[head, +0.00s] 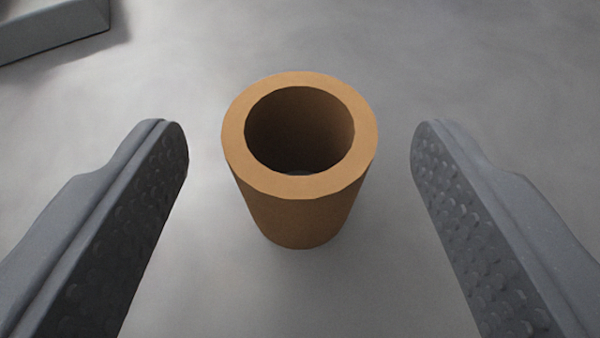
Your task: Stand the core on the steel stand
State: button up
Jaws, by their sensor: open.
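The core (300,215) is a hollow tan-brown cylinder with a thick rim. It stands upright on the grey floor in the middle of the head view, its open top facing me. My gripper (300,148) is open, with one dark, studded finger on each side of the core. There is a gap between each finger and the core, and neither touches it. I cannot identify the steel stand for certain in this view.
A grey block-like object (50,25) is cut off at the top left corner, with a shadow beside it. The grey floor (480,60) around the core is otherwise clear.

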jog(key=p+v, duration=0.2)
jog(key=v, duration=0.9)
jog(key=shift+s, duration=0.3)
jog(key=shift+r, duration=0.1)
jog(key=w+r+h, duration=0.3)
jog(key=w+r, duration=0.4)
jog(key=r, duration=0.5)
jog(key=w+a+r+t+h, duration=0.15)
jog(key=a+r, duration=0.25)
jog(key=r, duration=0.5)
jog(key=w+a+r+h, duration=0.2)
jog(key=a+r, duration=0.1)
jog(key=r, duration=0.6)
jog(key=s+a+r+y, duration=0.2)
jog(key=s+a+r, duration=0.2)
jog(key=a+r, duration=0.3)
jog(key=s+a+r+y, duration=0.2)
jog(key=s+a+r, duration=0.2)
jog(key=a, duration=0.9)
jog(key=s+a+r+y, duration=0.2)
jog(key=s+a+r, duration=0.3)
jog(key=a+r, duration=0.5)
jog(key=shift+a, duration=0.35)
jog(key=shift+t+y, duration=0.25)
